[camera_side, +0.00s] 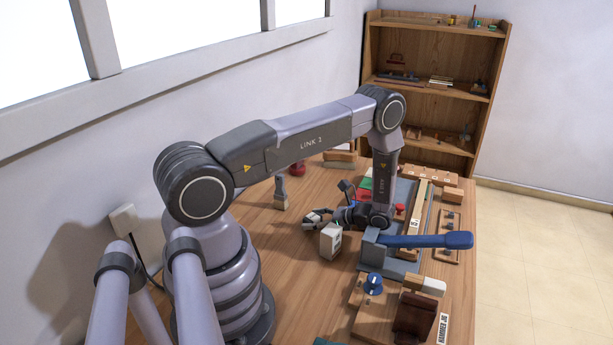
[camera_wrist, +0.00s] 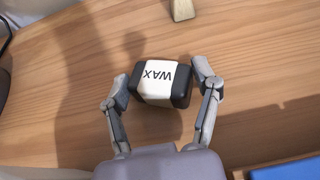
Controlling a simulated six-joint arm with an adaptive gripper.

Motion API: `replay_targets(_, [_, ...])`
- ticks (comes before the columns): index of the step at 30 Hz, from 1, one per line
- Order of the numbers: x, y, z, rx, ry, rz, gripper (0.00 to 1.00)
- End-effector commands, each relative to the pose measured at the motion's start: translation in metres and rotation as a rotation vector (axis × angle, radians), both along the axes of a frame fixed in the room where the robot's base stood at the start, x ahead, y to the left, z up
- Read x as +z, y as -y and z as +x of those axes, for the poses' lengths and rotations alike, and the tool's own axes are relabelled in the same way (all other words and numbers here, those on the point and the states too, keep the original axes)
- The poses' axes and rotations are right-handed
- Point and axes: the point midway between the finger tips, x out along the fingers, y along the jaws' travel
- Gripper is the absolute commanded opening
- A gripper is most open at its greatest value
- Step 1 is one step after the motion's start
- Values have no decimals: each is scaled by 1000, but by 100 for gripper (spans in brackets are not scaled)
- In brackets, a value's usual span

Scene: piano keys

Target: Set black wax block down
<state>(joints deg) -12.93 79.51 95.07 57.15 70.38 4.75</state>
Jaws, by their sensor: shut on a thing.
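The black wax block (camera_wrist: 179,88) has a white band reading WAX, upside down in the wrist view. It sits between the two fingertips of my gripper (camera_wrist: 162,82), which is shut on it from both sides. Bare wooden table lies around it; whether the block touches the wood cannot be told. In the side view my gripper (camera_side: 312,217) reaches left, low over the table, and the block cannot be made out clearly there.
The wooden table (camera_side: 260,245) is clear left of my gripper. A white box (camera_side: 330,241) stands just in front of it, and a brush (camera_side: 281,194) stands behind. A blue-handled lever (camera_side: 430,241) and several boards crowd the right. A blue edge (camera_wrist: 290,170) shows in the wrist view.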

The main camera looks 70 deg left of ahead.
Motion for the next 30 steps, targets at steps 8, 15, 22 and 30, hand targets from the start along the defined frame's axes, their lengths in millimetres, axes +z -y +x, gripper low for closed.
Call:
replay_targets(8, [-3, 0, 0, 0, 0, 0, 79])
replay_targets(15, [-3, 0, 0, 0, 0, 0, 94])
replay_targets(22, [-2, 1, 1, -1, 1, 1, 94])
replay_targets(30, [21, 20, 21, 0, 4, 1, 94])
